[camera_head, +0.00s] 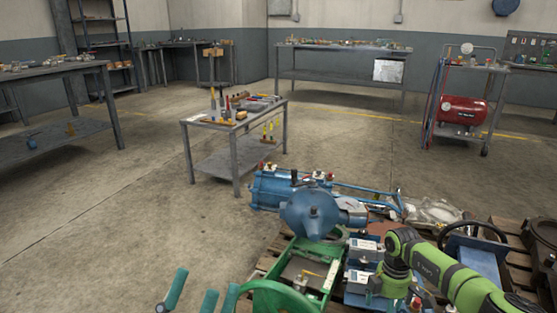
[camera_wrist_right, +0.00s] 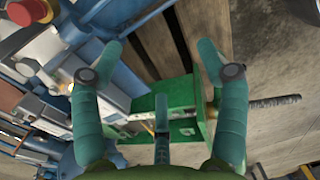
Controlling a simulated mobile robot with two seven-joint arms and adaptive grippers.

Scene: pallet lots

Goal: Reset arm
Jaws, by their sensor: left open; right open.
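My left gripper (camera_head: 198,291) shows at the bottom of the head view, with its teal fingers spread and nothing between them. My right arm (camera_head: 440,278) comes in from the lower right, over the pallet load; its fingers cannot be made out there. In the right wrist view my right gripper (camera_wrist_right: 160,78) is open and empty. Its fingers hang above a green metal part (camera_wrist_right: 178,112) with a threaded rod; whether any finger touches it I cannot tell. Blue machine parts (camera_wrist_right: 60,60) lie to the left of the fingers in that view.
A wooden pallet (camera_head: 510,240) bears a blue cylinder machine (camera_head: 270,189), a green frame (camera_head: 330,277), a green wheel (camera_head: 270,286) and a black handwheel (camera_head: 440,232). A tool table (camera_head: 238,160) and a red compressor (camera_head: 462,109) stand beyond. The floor at left is clear.

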